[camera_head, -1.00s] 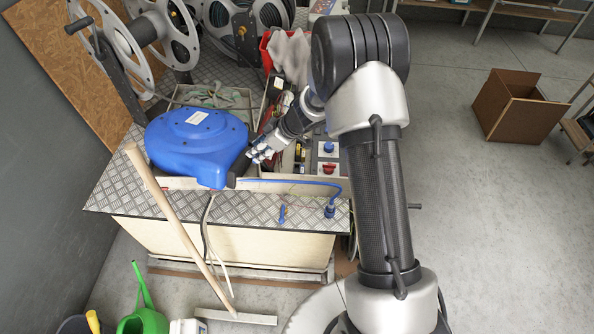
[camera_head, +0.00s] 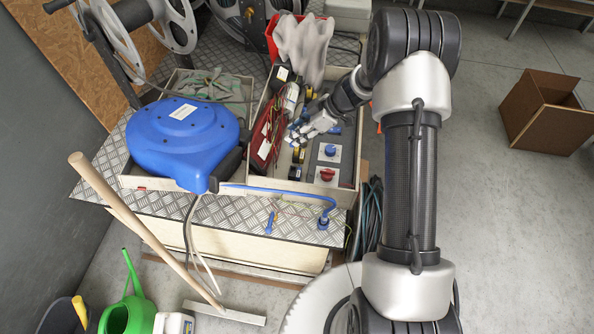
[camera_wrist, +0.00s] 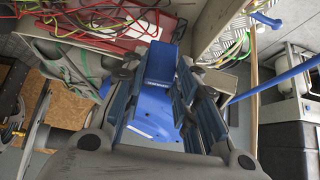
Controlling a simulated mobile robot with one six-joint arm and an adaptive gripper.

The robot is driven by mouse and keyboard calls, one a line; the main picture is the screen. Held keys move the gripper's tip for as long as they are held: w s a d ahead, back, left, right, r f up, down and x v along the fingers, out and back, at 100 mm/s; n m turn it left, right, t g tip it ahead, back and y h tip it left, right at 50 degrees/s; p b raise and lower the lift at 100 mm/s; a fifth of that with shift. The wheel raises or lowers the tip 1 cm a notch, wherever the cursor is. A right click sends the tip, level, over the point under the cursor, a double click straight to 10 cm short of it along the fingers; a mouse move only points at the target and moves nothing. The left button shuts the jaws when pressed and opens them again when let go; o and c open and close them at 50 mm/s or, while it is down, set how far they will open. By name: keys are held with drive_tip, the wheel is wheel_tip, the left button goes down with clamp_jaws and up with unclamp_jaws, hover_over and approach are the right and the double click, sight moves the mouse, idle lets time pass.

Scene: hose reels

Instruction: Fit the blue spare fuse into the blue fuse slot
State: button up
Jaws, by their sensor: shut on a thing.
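My gripper (camera_head: 302,130) is above the middle of the open tray in the head view, its fingers pointing left. In the wrist view my gripper (camera_wrist: 158,88) is shut on a blue block (camera_wrist: 161,62) with a small dark label, which I take for the blue spare fuse. It is held clear of the tray contents. In the head view the fingers mostly hide it. A grey panel in the tray carries a blue knob-like part (camera_head: 330,150) and a red one (camera_head: 327,174), each on a light plate. I cannot clearly identify the blue fuse slot.
The blue hose reel (camera_head: 182,135) sits left of my gripper. A red case with loose wires (camera_head: 266,136) lies close to the fingers. A grey glove (camera_head: 300,42) stands up behind. A wooden broom handle (camera_head: 135,220) leans at the front left. The floor at right is mostly clear.

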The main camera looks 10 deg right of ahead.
wheel_tip(320, 180, down, 18)
drive_tip(key=b, duration=0.5)
drive_tip(key=shift+w+r, duration=0.1)
drive_tip(key=shift+w, duration=0.05)
drive_tip(key=shift+b, duration=0.3)
drive_tip(key=o, duration=0.9)
